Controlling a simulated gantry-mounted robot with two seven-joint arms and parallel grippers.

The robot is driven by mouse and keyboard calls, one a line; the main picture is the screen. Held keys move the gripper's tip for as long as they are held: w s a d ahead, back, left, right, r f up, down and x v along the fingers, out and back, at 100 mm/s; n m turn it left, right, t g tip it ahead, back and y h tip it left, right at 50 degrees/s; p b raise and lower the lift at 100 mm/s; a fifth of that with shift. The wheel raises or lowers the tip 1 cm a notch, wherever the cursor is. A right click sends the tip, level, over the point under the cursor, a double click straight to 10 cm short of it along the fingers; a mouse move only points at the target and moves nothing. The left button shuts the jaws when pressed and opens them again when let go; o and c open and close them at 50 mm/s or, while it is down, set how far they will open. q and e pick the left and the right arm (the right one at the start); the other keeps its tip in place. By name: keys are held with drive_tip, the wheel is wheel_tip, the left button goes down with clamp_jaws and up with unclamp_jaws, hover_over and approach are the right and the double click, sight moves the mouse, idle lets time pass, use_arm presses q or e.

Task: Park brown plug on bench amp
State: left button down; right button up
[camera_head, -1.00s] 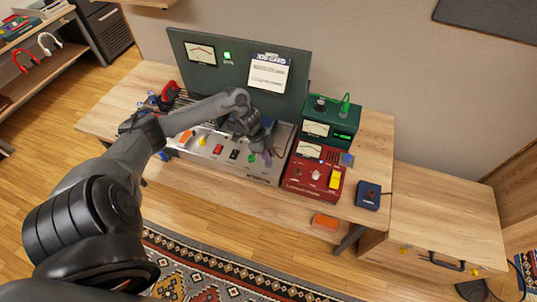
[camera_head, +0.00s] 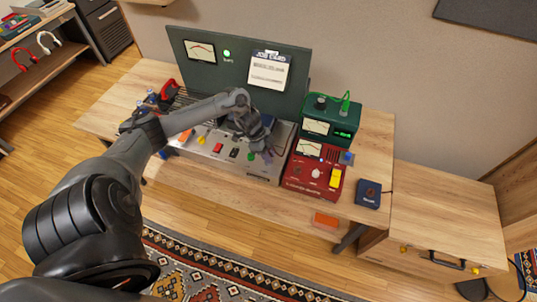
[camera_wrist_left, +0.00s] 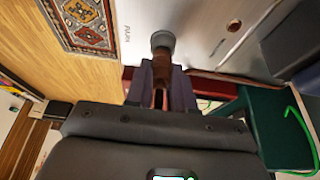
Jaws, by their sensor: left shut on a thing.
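The bench amp has a silver control panel (camera_head: 188,154) with coloured switches and knobs, and a dark green upright back with a meter. My left gripper (camera_head: 268,151) is over the right part of this panel. In the left wrist view my left gripper (camera_wrist_left: 162,98) is shut on the brown plug (camera_wrist_left: 162,70). A round grey piece is at the plug's far end, against the silver panel (camera_wrist_left: 205,25); I cannot tell whether the plug is seated in it. The plug is hidden by the gripper in the head view. My right gripper is not in view.
A red unit (camera_head: 312,176) with a meter and yellow switch stands right of the panel, with a green unit (camera_head: 330,122) behind it. A small dark blue box (camera_head: 368,194) is further right. An orange piece (camera_head: 326,221) shows below the front bench edge.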

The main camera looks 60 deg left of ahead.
use_arm(q)
drive_tip(key=c, duration=0.9)
unclamp_jaws()
drive_tip(key=shift+r, duration=0.1)
drive_tip(key=p+v, duration=0.1)
drive_tip(key=v, duration=0.9)
drive_tip(key=shift+s+a+r, duration=0.1)
drive_tip(key=shift+r, duration=0.2)
